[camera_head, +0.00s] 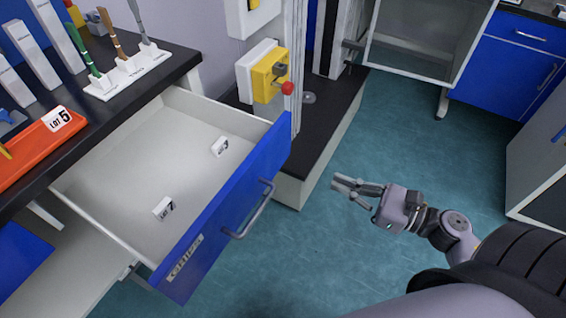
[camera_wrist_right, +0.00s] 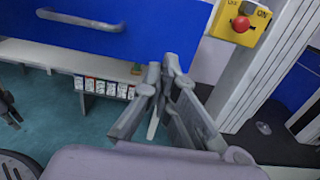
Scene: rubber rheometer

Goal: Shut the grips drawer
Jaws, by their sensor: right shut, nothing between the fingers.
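The grips drawer (camera_head: 190,150) is pulled open under the dark bench top at the left of the head view. Its blue front (camera_head: 225,215) has a grey bar handle (camera_head: 250,210) and a label at its lower left. Two small white tags lie inside. My right gripper (camera_head: 345,183) is shut and empty, to the right of the drawer front and apart from the handle in the head view. In the right wrist view the fingertips (camera_wrist_right: 165,62) show at the lower edge of the blue front (camera_wrist_right: 140,25); I cannot tell if they touch it.
A yellow switch box with a red knob (camera_head: 288,88) is on the machine behind the drawer. An orange tray (camera_head: 40,145) and a white stand (camera_head: 128,75) with several tools are on the bench. Blue cabinets (camera_head: 510,60) stand at the far right. The green floor between is clear.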

